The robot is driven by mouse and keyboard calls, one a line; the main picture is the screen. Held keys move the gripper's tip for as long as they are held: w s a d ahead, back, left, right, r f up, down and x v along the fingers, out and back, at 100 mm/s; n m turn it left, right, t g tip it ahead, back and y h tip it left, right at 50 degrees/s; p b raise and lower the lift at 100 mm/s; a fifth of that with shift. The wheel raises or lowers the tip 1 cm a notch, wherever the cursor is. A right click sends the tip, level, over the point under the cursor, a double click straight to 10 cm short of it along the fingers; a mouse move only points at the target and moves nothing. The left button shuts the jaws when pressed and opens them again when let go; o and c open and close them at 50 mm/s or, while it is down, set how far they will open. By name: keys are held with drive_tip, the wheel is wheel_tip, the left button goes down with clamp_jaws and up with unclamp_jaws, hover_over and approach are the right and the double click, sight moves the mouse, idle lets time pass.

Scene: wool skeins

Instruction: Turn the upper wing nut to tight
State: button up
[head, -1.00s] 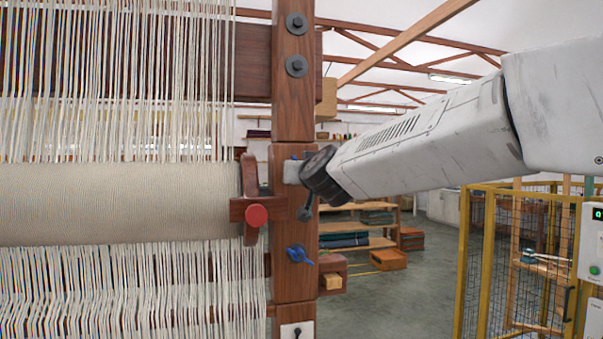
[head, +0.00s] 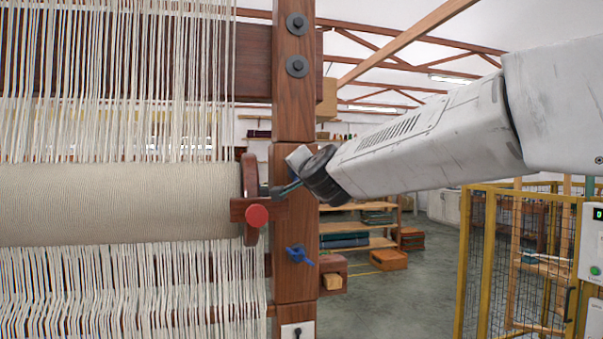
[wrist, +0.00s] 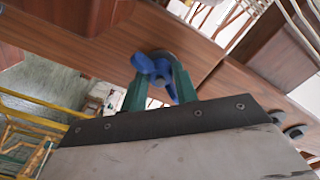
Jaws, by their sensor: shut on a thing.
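The upper wing nut (wrist: 155,70) is blue and sits on the dark wooden post (wrist: 190,45) in the wrist view. The green fingers of my gripper (wrist: 158,88) are on either side of it and shut on its wings. In the head view my gripper's end (head: 300,175) hides the upper wing nut against the post (head: 295,215). A lower blue wing nut (head: 298,254) is in plain view further down the post, apart from my gripper.
A red knob (head: 257,216) on a wooden block stands left of my gripper, near the cloth roll (head: 120,203) and warp threads. A yellow mesh cage (head: 515,260) is at the right. Open floor lies between.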

drive_tip(key=shift+m, duration=0.8)
drive_tip(key=o, duration=1)
drive_tip(key=shift+c, duration=0.2)
drive_tip(key=v, duration=0.7)
drive_tip(key=shift+s, duration=0.4)
drive_tip(key=shift+d, duration=0.1)
